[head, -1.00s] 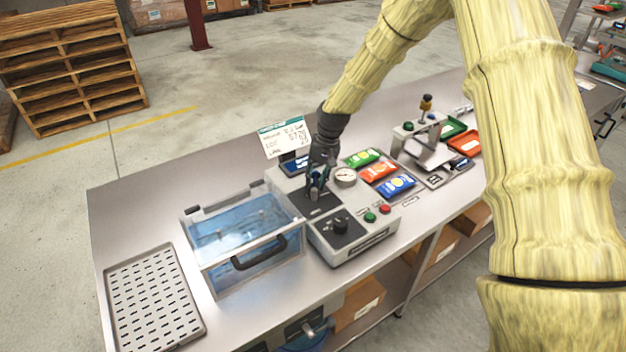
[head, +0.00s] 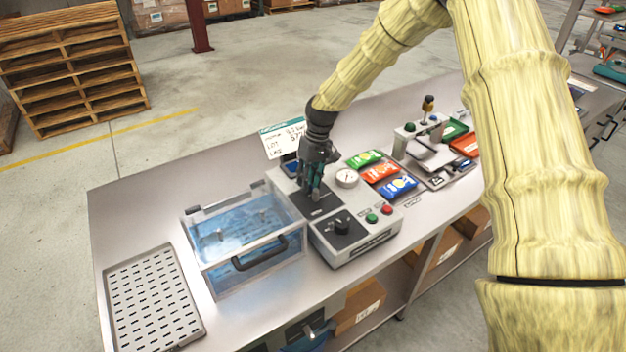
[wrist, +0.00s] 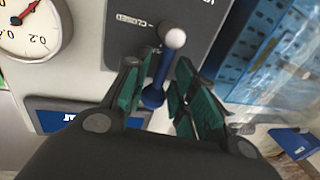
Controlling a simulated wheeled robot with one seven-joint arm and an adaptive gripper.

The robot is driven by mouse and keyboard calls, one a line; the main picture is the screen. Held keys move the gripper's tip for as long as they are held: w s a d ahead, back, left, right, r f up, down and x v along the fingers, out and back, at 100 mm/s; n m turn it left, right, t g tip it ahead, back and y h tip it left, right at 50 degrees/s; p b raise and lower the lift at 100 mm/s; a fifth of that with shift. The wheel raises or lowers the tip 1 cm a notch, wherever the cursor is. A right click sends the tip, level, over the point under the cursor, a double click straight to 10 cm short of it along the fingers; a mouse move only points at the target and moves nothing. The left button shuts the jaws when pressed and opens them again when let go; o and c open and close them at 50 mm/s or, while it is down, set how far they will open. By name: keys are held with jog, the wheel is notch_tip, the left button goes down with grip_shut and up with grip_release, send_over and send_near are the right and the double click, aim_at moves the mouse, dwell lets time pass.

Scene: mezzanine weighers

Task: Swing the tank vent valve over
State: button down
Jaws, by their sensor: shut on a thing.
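The vent valve has a blue lever with a pale round knob (wrist: 174,38), standing on a dark panel (wrist: 130,30) lettered CLOSED in the wrist view. My gripper (wrist: 160,85) has its green-padded fingers on both sides of the lever, below the knob, shut on it. In the head view my gripper (head: 315,190) reaches down onto the dark plate of the grey control box (head: 350,250), and its fingers mostly hide the lever. The clear tank (head: 245,235) with blue water stands just left of the box.
A card sign (head: 283,138) stands behind. Coloured packets (head: 380,172) lie to the right, a slotted tray (head: 152,300) at the left.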

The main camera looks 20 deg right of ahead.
dwell(0.4)
jog(key=c, duration=1.2)
grip_release()
jog(key=r, duration=0.4)
jog(key=d+r, duration=0.1)
jog(key=r, duration=0.3)
jog(key=d+r, duration=0.1)
jog(key=r, duration=0.2)
jog(key=shift+w+d+r, duration=0.1)
jog(key=shift+w+r, duration=0.2)
jog(key=shift+r, duration=0.1)
